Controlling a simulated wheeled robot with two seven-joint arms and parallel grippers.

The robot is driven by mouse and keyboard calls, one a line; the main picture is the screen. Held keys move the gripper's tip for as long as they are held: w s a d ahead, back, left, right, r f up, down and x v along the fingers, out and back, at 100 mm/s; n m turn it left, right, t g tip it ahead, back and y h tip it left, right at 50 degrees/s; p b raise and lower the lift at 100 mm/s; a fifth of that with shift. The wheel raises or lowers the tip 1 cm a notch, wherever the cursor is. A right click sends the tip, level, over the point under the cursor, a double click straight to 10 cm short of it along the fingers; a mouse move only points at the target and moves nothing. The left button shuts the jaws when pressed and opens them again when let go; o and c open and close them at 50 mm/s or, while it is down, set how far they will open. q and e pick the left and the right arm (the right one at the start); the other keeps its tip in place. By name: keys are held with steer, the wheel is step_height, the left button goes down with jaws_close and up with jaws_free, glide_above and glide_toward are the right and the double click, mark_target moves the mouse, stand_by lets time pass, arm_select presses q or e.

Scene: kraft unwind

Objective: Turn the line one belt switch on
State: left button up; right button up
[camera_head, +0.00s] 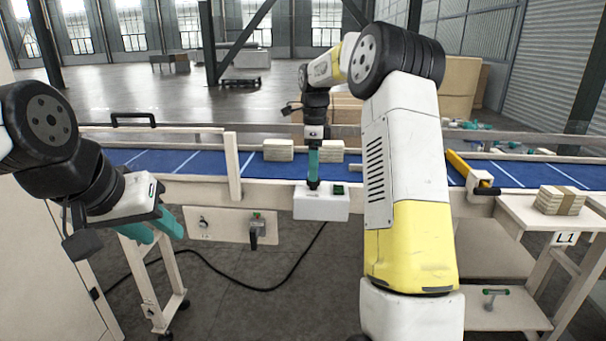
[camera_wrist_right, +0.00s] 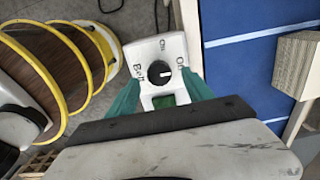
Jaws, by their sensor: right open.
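The white switch box (camera_head: 321,206) is mounted at the front edge of the conveyor. In the right wrist view its face (camera_wrist_right: 172,47) carries the words Belt, On and Off around a black knob (camera_wrist_right: 158,72). The knob's white mark appears to point toward the Off side. A green panel (camera_wrist_right: 163,102) sits below the knob. My right gripper (camera_wrist_right: 161,94) is open, pointing down over the box, with one teal finger on each side of the knob; I cannot tell whether they touch it. My left gripper (camera_head: 155,229) is at the left, its teal fingers apart and empty, away from the box.
The blue belt (camera_head: 203,163) runs behind the box and carries paper stacks (camera_head: 278,150). A panel (camera_head: 222,224) with a knob and a handle hangs left of the box. A yellow bar (camera_head: 457,164) and a side table (camera_head: 528,213) labelled L1 stand right.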

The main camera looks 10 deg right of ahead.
mark_target(313, 183)
steer(key=shift+f, duration=1.25)
jaws_close()
